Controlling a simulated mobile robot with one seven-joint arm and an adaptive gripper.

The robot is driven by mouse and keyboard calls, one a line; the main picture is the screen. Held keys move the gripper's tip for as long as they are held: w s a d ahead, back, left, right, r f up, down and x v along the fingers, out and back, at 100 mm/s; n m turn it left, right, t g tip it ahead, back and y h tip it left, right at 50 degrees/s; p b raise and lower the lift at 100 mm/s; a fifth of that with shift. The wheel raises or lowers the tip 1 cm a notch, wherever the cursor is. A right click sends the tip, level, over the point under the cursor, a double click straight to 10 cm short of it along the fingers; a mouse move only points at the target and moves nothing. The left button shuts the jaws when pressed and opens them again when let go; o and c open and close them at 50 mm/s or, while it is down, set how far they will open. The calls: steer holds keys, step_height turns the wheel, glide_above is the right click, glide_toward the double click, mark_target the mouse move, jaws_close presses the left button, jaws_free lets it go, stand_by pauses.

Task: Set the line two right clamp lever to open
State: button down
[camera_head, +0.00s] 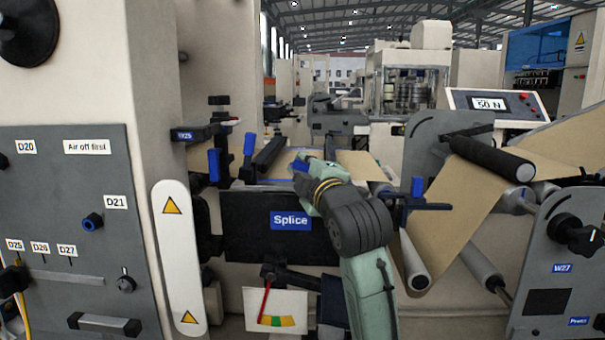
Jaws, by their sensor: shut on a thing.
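My green and dark grey arm (361,222) reaches in from the bottom and ends over the splice table. Its green wrist (313,185) hides my gripper's fingers, so what they touch does not show. A small blue patch (300,165) shows at the wrist's far end; I cannot tell whether it is part of a lever. Upright blue levers stand at the left (214,166), further back (249,144), and right of my arm (417,187). The right one stands by a dark blue bar. No line number is readable on them, and I cannot tell which is the line two right clamp lever.
The dark "Splice" panel (255,226) is behind and left of my arm. A white guard (180,260) and grey control panel (70,220) stand at left. Brown web (455,215), rollers (482,268) and a side plate (560,262) crowd the right. A gauge (275,309) sits low.

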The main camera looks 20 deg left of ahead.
steer(key=m, duration=0.1)
steer(key=r+m+t, duration=0.1)
steer(key=m, duration=0.1)
steer(key=d+r+m+t, duration=0.1)
steer(key=m, duration=0.1)
steer(key=shift+w+r, duration=0.1)
steer(key=shift+w, duration=0.05)
steer(key=m, duration=0.1)
steer(key=d+r+m+t+h, duration=0.1)
steer(key=m, duration=0.1)
steer(key=m+t, duration=0.1)
steer(key=m, duration=0.1)
steer(key=shift+w+d+r+h, duration=0.2)
steer(key=shift+d+h, duration=0.1)
steer(key=m, duration=0.1)
steer(key=d+m+h, duration=0.1)
steer(key=m+t, duration=0.1)
steer(key=m, duration=0.1)
steer(key=shift+w+d+r+h, duration=0.2)
steer(key=shift+r+h, duration=0.1)
steer(key=shift+r, duration=0.05)
steer(key=shift+w+d+r+m+t+h+p, duration=0.1)
steer(key=shift+d+m+t+h+p, duration=0.15)
steer(key=shift+m, duration=0.4)
steer(key=shift+w+d+m+t+h+p, duration=0.15)
steer(key=shift+d+m+h, duration=0.1)
steer(key=shift+m, duration=0.4)
steer(key=shift+s, duration=0.1)
steer(key=c, duration=1.8)
jaws_free()
